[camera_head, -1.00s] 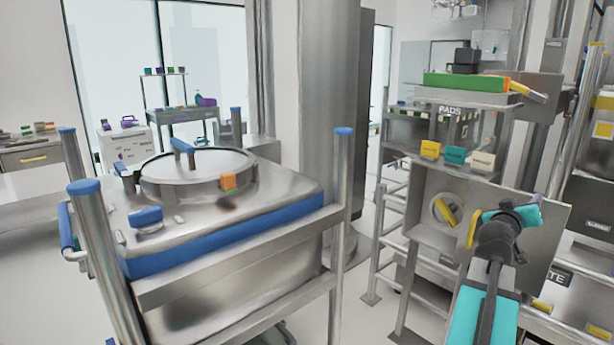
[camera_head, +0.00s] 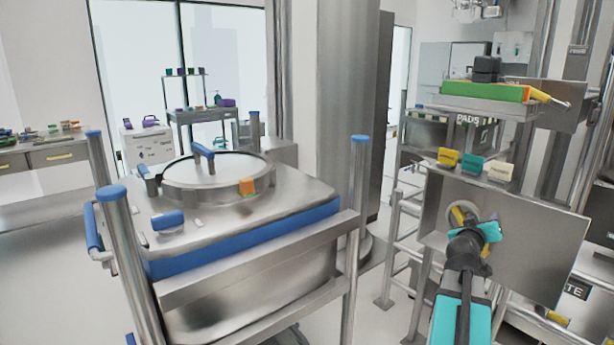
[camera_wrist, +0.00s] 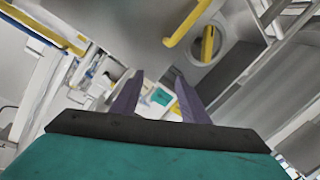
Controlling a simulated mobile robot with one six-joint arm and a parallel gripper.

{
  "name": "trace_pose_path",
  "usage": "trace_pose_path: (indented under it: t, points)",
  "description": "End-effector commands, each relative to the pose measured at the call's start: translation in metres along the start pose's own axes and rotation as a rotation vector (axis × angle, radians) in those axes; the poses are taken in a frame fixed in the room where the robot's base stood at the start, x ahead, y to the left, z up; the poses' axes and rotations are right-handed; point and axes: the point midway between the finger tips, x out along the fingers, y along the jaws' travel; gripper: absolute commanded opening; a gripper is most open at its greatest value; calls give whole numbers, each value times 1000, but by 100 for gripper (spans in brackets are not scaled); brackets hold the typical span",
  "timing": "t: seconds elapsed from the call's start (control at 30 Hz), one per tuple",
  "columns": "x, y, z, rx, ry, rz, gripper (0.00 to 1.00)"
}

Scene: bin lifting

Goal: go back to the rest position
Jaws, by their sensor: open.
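My gripper (camera_head: 492,220) is in front of the steel cabinet at the right in the head view, with my dark and teal arm below it. Its fingers are partly hidden there by the wrist. In the wrist view my gripper (camera_wrist: 153,78) shows two purple fingers spread apart with nothing between them. The steel bin (camera_head: 250,275), with a blue band and a round lid (camera_head: 215,172), stands in its frame at the left, well clear of my gripper.
A steel panel (camera_head: 535,245) stands close to the right of my arm. A round port (camera_wrist: 212,45) with a yellow handle shows in the wrist view. Yellow, teal and cream blocks (camera_head: 473,163) sit on the ledge above. Open floor (camera_head: 375,310) lies between bin and cabinet.

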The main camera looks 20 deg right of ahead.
Motion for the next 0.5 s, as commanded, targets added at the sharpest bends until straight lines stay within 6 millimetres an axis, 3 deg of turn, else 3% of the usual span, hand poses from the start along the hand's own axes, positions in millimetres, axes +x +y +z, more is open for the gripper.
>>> trace_pose_path:
  t: [0.03, 0.2, 0.5]
  points:
    - [-3, -26, -2, -9, -5, -37, 41]
    - [-16, -109, 7, -30, -25, -148, 41]
    - [-59, -239, 40, -63, -96, -329, 41]
